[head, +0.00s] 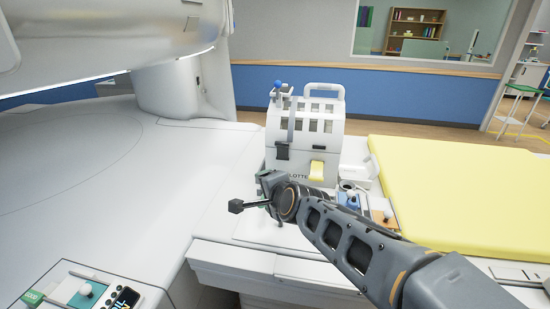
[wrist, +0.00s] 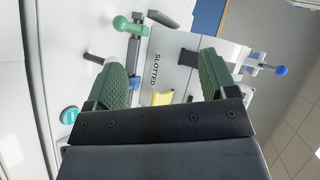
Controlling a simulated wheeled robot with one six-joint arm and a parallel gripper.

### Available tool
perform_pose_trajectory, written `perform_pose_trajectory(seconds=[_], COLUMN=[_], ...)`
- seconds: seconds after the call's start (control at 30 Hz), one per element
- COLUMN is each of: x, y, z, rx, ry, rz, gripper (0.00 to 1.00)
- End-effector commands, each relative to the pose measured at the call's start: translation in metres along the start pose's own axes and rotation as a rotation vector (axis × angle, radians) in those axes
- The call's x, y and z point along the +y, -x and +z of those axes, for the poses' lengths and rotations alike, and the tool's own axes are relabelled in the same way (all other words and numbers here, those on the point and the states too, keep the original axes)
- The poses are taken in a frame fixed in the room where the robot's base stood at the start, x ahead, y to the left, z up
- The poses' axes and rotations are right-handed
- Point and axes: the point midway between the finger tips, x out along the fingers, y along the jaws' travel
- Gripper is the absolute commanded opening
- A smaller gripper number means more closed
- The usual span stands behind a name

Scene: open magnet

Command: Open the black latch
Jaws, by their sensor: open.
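The black latch (head: 282,151) is a dark block on the left of the front of a white slotted housing (head: 303,132). It hangs below a grey upright bar topped by a blue ball (head: 278,84). In the wrist view, turned sideways, the black latch (wrist: 188,58) shows between my finger tips, towards the upper-right finger. My gripper (wrist: 164,70) is open and empty, its green-padded fingers apart and facing the housing. In the head view my gripper (head: 268,182) is low in front of the housing, below the latch, with its fingers partly hidden.
A yellow tab (head: 317,170) sits right of the latch. The white surface at left is mostly clear.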

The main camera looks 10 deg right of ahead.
Motion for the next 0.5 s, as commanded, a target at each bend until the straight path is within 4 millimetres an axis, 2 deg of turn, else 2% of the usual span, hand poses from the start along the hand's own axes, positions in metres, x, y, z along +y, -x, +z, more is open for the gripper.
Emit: perform_pose_trajectory(seconds=[0.03, 0.1, 0.2, 0.3, 0.4, 0.5], x=[-0.005, -0.022, -0.037, -0.041, -0.040, -0.037], y=[-0.019, -0.032, -0.044, -0.050, -0.052, -0.053], z=[0.003, -0.002, -0.011, -0.022, -0.031, -0.037], rx=[0.026, 0.071, 0.108, 0.132, 0.149, 0.159], ry=[-0.195, -0.491, -0.890, -1.212, -1.446, -1.600], rz=[-0.095, -0.230, -0.412, -0.571, -0.702, -0.797], gripper=[0.78, 0.78, 0.78, 0.78, 0.78, 0.78])
